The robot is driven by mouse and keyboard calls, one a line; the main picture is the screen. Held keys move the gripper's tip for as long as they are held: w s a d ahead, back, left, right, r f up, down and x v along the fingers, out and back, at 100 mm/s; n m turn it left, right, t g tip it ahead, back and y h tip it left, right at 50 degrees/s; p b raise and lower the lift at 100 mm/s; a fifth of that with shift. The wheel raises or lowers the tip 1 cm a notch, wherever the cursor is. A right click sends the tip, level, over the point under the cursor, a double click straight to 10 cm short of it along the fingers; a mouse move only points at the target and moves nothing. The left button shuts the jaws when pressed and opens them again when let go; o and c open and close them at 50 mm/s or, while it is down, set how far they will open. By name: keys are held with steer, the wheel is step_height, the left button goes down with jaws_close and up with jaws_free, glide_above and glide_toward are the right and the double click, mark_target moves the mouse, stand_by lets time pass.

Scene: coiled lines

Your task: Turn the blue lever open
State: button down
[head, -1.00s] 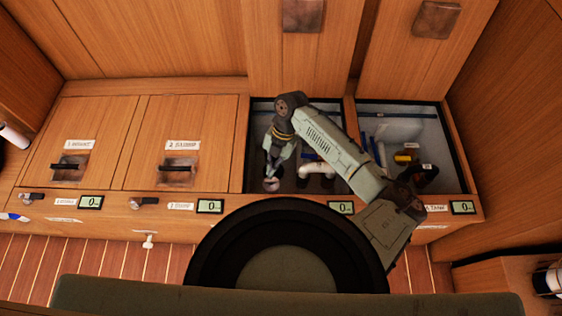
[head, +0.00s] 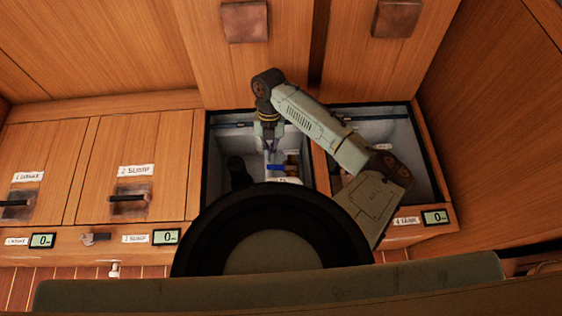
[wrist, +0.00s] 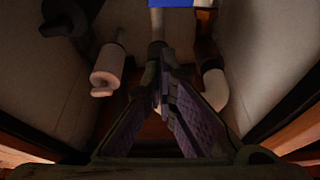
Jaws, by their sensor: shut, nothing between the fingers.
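A blue piece (head: 276,167), which looks like the lever, shows inside the left open compartment in the head view, just below my fingertips. In the wrist view a flat blue piece (wrist: 171,3) is cut off by the top edge, beyond my fingertips. My gripper (head: 270,149) points down into this compartment. Its fingertips (wrist: 161,62) come together in the wrist view, shut and empty. A pale vertical pipe (wrist: 157,24) runs from the blue piece towards the fingertips. I cannot tell whether the fingers touch the pipe or the lever.
A white cylindrical fitting (wrist: 107,68) and a pale bent pipe (wrist: 214,84) flank my fingers. A dark round part (wrist: 64,17) is at upper left. Compartment walls close in on both sides. A closed hatch (head: 135,165) lies left; another open compartment (head: 408,150) is right.

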mark_target(281, 167)
steer(key=w+x, duration=0.2)
steer(key=x, duration=0.9)
steer(key=shift+d+f+b, duration=0.3)
steer(key=shift+f, duration=0.15)
